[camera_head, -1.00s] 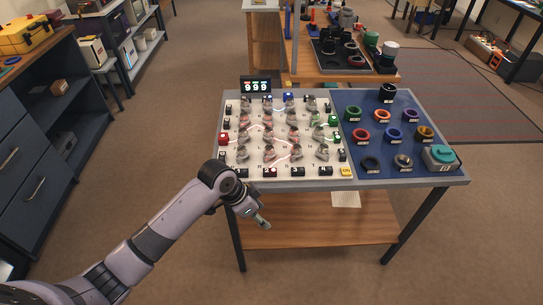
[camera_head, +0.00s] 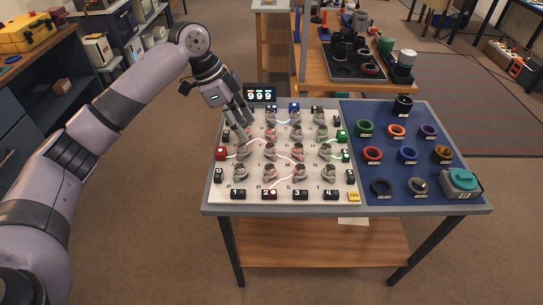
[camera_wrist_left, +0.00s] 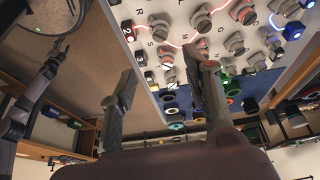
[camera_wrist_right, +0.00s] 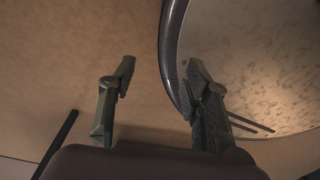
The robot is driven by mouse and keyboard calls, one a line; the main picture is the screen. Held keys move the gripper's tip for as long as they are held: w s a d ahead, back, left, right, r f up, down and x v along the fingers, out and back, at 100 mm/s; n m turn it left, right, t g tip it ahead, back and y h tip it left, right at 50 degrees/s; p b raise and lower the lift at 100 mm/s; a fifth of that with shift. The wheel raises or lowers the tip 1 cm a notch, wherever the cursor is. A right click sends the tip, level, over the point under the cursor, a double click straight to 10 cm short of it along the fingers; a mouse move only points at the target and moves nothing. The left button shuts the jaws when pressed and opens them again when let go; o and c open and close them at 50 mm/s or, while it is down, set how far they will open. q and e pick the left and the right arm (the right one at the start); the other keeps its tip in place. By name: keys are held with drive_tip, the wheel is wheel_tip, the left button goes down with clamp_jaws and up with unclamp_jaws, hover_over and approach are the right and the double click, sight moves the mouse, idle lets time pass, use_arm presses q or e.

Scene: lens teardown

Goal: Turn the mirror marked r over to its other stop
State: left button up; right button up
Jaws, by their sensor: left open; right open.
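The mirror marked R (camera_head: 270,172) is a small grey knob-like piece in the front row of the white board (camera_head: 350,181), second from the left. In the left wrist view I take it to be the knob (camera_wrist_left: 158,29) beside the letter R. Its exact tilt is too small to tell. My left gripper (camera_head: 239,120) is open and empty above the board's back left corner, apart from mirror R. Its open fingers also show in the left wrist view (camera_wrist_left: 163,85).
Several similar mirrors stand in rows around R. Glowing lines cross the board, one reaching the lit block 2 (camera_head: 270,194). A display (camera_head: 260,95) reading 999 stands behind. The blue half (camera_head: 390,170) holds coloured rings and a teal-topped device (camera_head: 460,182).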

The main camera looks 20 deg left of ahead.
use_arm(q)
drive_tip(key=r, duration=0.1)
approach(269, 167)
drive_tip(key=p+x, duration=0.1)
drive_tip(key=x, duration=0.7)
drive_tip(key=shift+w+d+f, duration=0.1)
drive_tip(key=shift+d+f, duration=0.05)
drive_tip(key=shift+f, duration=0.25)
use_arm(e)
drive_tip(key=shift+s+r, duration=0.3)
drive_tip(key=shift+r, duration=0.3)
use_arm(q)
drive_tip(key=shift+c, duration=0.4)
use_arm(e)
drive_tip(key=shift+a, duration=0.1)
use_arm(q)
clamp_jaws()
